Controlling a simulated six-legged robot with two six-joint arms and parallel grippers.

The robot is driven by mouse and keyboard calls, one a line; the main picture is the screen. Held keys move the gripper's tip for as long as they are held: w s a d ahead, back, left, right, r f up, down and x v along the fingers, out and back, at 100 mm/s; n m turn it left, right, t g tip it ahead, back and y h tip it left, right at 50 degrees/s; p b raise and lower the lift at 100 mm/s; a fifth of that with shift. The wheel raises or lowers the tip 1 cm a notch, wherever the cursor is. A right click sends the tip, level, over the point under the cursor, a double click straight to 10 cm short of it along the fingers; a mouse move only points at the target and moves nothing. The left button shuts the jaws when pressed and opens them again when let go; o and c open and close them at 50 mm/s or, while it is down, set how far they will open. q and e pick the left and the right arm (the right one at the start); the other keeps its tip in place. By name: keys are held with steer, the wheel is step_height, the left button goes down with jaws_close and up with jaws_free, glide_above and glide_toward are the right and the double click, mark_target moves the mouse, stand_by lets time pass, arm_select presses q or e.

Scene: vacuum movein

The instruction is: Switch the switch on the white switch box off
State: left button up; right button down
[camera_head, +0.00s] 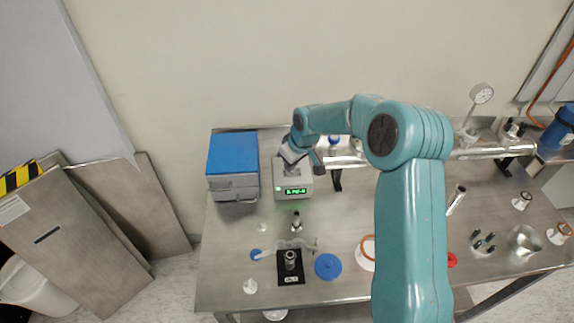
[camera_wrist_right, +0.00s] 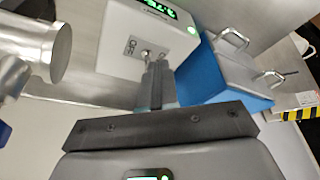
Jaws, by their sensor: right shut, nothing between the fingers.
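The white switch box (camera_head: 304,183) stands on the bench with a lit green display on its front. The right wrist view shows the white box (camera_wrist_right: 117,35) close up, with a metal toggle switch (camera_wrist_right: 146,54) on a small marked plate. My right gripper (camera_wrist_right: 158,68) is shut and empty, its fingertips right by the switch; I cannot tell whether they touch it. In the head view my right arm reaches in from the right and the gripper (camera_head: 288,164) is over the back of the box. The switch is hidden there. My left gripper is not in view.
A blue-topped case (camera_head: 232,153) with handles stands close left of the box. A horizontal metal tube (camera_head: 470,153) lies along the back right. Small fittings, a blue disc (camera_head: 328,266) and a black-based device (camera_head: 291,279) are in front. Bare bench shows at the front left.

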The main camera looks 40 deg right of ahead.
steer(key=shift+s+d+f, duration=0.1)
steer(key=shift+s+d, duration=0.05)
steer(key=shift+s+d+f+b, duration=0.1)
steer(key=shift+d+b, duration=0.2)
steer(key=shift+b, duration=0.3)
steer(key=shift+r, duration=0.3)
steer(key=shift+r+p, duration=0.6)
steer(key=shift+r, duration=0.1)
steer(key=shift+a, duration=0.1)
